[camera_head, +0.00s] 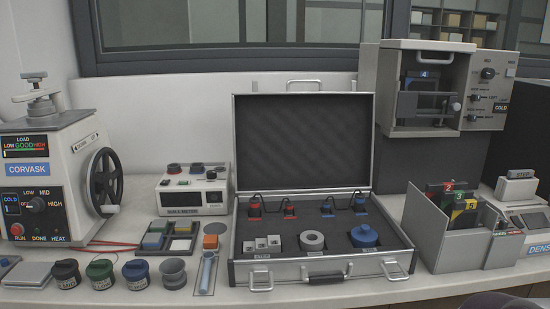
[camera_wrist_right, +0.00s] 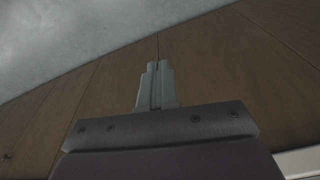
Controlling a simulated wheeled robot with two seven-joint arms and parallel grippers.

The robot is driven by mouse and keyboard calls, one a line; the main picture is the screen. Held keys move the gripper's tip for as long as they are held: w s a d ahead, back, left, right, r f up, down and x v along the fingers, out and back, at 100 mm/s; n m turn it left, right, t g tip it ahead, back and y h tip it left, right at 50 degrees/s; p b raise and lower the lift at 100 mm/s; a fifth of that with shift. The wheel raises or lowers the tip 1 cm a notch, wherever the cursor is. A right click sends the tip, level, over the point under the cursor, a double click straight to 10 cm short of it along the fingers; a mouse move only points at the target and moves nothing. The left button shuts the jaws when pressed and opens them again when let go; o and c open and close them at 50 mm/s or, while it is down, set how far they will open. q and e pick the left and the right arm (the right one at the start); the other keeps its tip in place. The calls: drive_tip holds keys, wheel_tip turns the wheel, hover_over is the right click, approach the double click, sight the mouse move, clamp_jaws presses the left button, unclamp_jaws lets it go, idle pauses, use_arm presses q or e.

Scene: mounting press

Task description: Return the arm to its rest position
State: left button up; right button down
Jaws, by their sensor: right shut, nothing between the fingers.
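My right gripper (camera_wrist_right: 156,82) shows in the right wrist view with its two fingers closed together and nothing between them. Behind it are a brown wood-like panel and a grey surface. In the head view a dark rounded part, likely of my right arm, shows at the bottom right corner; the right gripper itself is not seen there. My left gripper is in neither view.
Several lidded jars (camera_head: 101,274) line the front left edge.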

drive_tip(key=s+a+n, duration=0.2)
drive_tip(key=a, duration=0.2)
wheel_tip(320, 180, up, 21)
drive_tip(key=p, duration=2.1)
drive_tip(key=shift+w+a+r, duration=0.2)
drive_tip(key=shift+w+a, duration=0.1)
drive_tip(key=shift+a, duration=0.1)
drive_tip(key=shift+d, duration=0.1)
